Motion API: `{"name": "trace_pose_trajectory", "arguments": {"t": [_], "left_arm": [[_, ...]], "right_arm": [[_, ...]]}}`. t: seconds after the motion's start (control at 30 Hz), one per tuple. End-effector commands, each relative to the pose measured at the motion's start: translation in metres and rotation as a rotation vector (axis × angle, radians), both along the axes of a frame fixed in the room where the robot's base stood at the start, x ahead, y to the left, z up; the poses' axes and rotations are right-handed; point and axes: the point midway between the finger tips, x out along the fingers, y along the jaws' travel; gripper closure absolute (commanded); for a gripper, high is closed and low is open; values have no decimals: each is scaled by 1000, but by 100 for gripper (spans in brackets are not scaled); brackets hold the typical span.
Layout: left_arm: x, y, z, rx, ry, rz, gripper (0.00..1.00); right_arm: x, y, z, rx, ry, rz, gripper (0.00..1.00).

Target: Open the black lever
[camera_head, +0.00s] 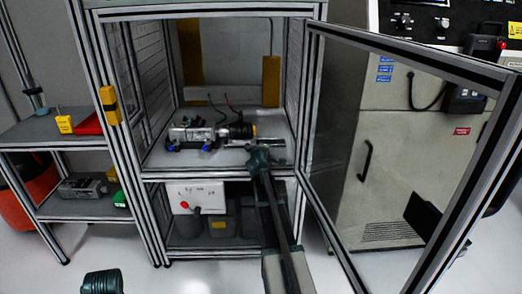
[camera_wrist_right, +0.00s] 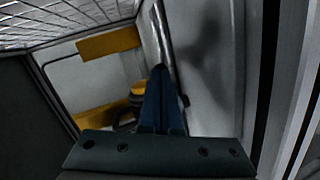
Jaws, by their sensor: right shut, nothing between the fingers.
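A servo encoder assembly (camera_head: 198,134) with a metal body, blue feet and a black-and-yellow round end (camera_head: 241,130) sits on the cabinet's upper shelf. I cannot pick out the black lever with certainty. My right gripper (camera_head: 262,152) reaches in through the open front, just right of and in front of the round end. In the right wrist view its blue fingers (camera_wrist_right: 161,75) are together and empty, with a yellow-and-black part (camera_wrist_right: 136,96) just left of them. A dark green piece (camera_head: 102,282), seemingly of my left gripper, shows at the bottom left; its fingers are not visible.
The framed glass door (camera_head: 500,130) stands open on the right. A metal bar (camera_head: 252,143) lies close to my right gripper. A lower shelf holds a white box (camera_head: 195,193) with a red button. A side shelf (camera_head: 40,130) stands at the left.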

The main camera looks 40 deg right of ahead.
Motion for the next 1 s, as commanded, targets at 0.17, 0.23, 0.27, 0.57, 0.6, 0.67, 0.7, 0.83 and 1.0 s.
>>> {"name": "trace_pose_trajectory", "arguments": {"t": [0.17,0.23,0.27,0.57,0.6,0.67,0.7,0.83,1.0], "left_arm": [[0,0,0,0,0,0,50],[0,0,0,0,0,0,50],[0,0,0,0,0,0,50],[0,0,0,0,0,0,50],[0,0,0,0,0,0,50],[0,0,0,0,0,0,50],[0,0,0,0,0,0,50],[0,0,0,0,0,0,50],[0,0,2,0,0,0,50]], "right_arm": [[3,-7,0,-1,1,0,100],[3,-8,0,-1,0,1,100],[3,-9,0,-1,0,1,100],[4,-12,0,0,0,0,100],[4,-12,0,0,0,0,100],[4,-12,0,0,0,0,100],[4,-12,0,0,0,0,100],[4,-13,0,0,0,-1,100],[2,-10,2,0,0,-1,100]]}}
